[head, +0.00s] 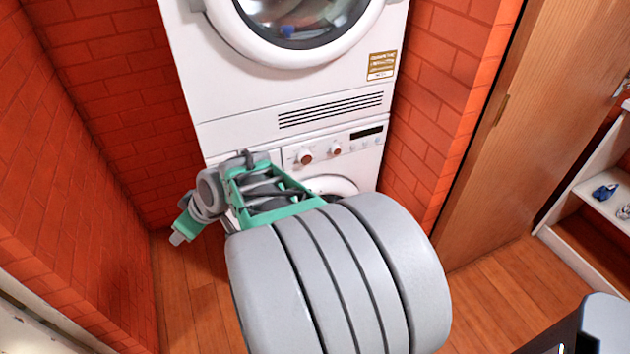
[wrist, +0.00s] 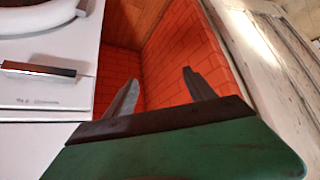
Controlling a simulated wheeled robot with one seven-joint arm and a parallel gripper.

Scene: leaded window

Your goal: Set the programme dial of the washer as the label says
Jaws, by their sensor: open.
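The white washer (head: 366,163) stands under a second stacked machine, with its lower front largely hidden behind my arm. Its panel has two reddish-brown knobs, a left one (head: 305,157) and a right one (head: 335,149), beside a dark display (head: 367,132). Which knob is the programme dial, and where they point, is too small to tell. A gold and white label (head: 382,65) is on the upper machine's front; its writing is unreadable. My gripper (wrist: 160,76) is open and empty in the wrist view, to the right of a white machine front, apart from it. Its fingertips are not clear in the head view.
Red brick walls (head: 95,120) stand close on both sides of the machines. A wooden door (head: 525,130) is at the right, and a shelf (head: 600,195) with small items is beyond it.

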